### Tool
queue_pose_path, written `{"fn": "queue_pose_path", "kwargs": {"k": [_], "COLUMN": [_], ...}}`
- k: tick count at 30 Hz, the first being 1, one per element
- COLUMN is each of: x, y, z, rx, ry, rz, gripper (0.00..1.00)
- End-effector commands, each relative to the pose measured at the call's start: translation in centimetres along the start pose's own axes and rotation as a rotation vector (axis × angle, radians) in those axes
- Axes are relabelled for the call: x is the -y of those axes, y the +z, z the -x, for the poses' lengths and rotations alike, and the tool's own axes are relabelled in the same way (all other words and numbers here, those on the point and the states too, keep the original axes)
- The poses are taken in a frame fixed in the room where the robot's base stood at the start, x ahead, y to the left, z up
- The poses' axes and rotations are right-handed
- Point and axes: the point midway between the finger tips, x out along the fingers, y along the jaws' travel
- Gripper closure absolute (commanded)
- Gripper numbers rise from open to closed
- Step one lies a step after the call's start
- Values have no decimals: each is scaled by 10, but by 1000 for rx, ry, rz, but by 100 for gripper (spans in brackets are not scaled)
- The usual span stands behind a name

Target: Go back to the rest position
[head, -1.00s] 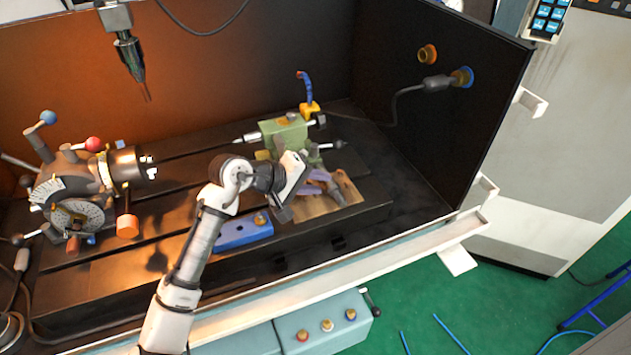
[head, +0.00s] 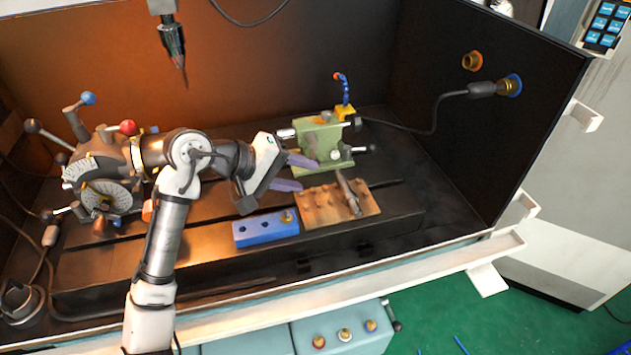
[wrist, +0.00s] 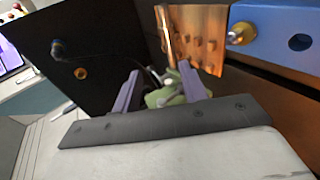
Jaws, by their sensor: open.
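My gripper (head: 296,173) is open and empty, with its two purple fingers apart and pointing right in the head view. It hangs above the machine table, up and left of the wooden block and in front of the green tailstock. In the wrist view my gripper (wrist: 160,92) shows both fingers spread, with the green tailstock (wrist: 168,96) beyond them. My arm reaches in from the lower left of the head view and partly covers the indexing head (head: 108,170).
A wooden block (head: 318,212) with holes bears a metal piece (head: 348,190). A blue block (head: 262,232) with holes stands left of it. The green tailstock (head: 318,140) stands behind. A spindle tool (head: 172,45) hangs at upper left. A dark side panel (head: 470,140) bounds the right.

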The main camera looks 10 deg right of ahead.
Motion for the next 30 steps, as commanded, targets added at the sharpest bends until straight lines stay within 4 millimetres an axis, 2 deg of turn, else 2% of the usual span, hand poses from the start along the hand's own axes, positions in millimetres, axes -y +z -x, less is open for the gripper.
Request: {"fn": "queue_pose_path", "kwargs": {"k": [5, 18, 22, 23, 26, 29, 30], "x": [-1, -1, -15, -21, -50, -81, -90], "y": [0, 0, -14, -21, -51, -77, -84], "z": [9, 9, 20, 27, 65, 129, 158], "rx": [-1, -2, -101, -151, -398, -718, -848], "ry": [2, 3, 47, 69, 159, 242, 264], "rz": [0, -2, -54, -81, -207, -360, -417], "gripper": [57, 57, 57, 57, 57, 57, 57]}}
